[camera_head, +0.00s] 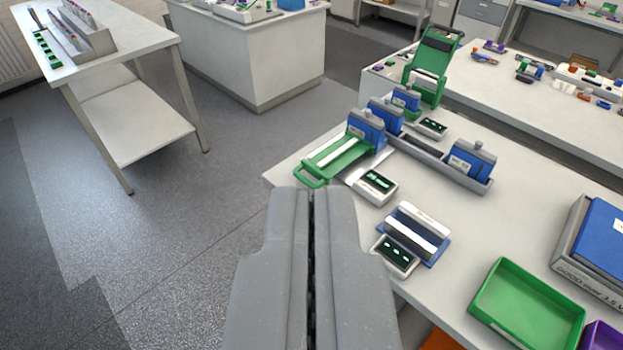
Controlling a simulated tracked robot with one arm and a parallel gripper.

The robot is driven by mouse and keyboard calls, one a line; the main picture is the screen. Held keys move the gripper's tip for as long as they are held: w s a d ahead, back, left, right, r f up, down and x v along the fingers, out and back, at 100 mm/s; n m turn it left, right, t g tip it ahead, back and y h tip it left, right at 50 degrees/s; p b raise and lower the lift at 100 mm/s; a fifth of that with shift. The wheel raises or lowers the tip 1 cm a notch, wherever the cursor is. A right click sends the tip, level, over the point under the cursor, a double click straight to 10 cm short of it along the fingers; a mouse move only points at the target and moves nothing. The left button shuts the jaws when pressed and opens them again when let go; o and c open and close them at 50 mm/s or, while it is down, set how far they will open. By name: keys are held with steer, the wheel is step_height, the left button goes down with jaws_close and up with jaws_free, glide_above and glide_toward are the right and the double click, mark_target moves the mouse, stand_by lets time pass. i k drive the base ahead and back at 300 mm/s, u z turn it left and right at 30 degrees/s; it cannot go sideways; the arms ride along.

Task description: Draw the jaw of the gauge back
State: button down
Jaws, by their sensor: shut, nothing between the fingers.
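My gripper (312,192) is shut and empty, its two grey fingers pressed together and pointing ahead past the left edge of the bench. A device (418,232) with a blue base, a pale upright bar and a dark slot stands right of the fingers, apart from them. A small box with a black display and green marks (395,255) sits at its near side. This looks like the gauge, but I cannot tell for sure. I cannot make out which part is its jaw or how far it stands open.
Beyond my fingertips are a green-handled lever (336,160), a second display box (376,186) and a grey rack (425,152) with blue blocks. A raised green lever (433,65) stands farther back. A green tray (528,305) is at the lower right. Open floor lies left.

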mark_target(326, 164)
steer(key=z, duration=0.05)
steer(key=k, duration=1.1)
steer(key=u, duration=0.65)
steer(key=i, duration=1.4)
steer(key=z, duration=0.4)
steer(key=i, duration=0.65)
steer(key=z, duration=0.5)
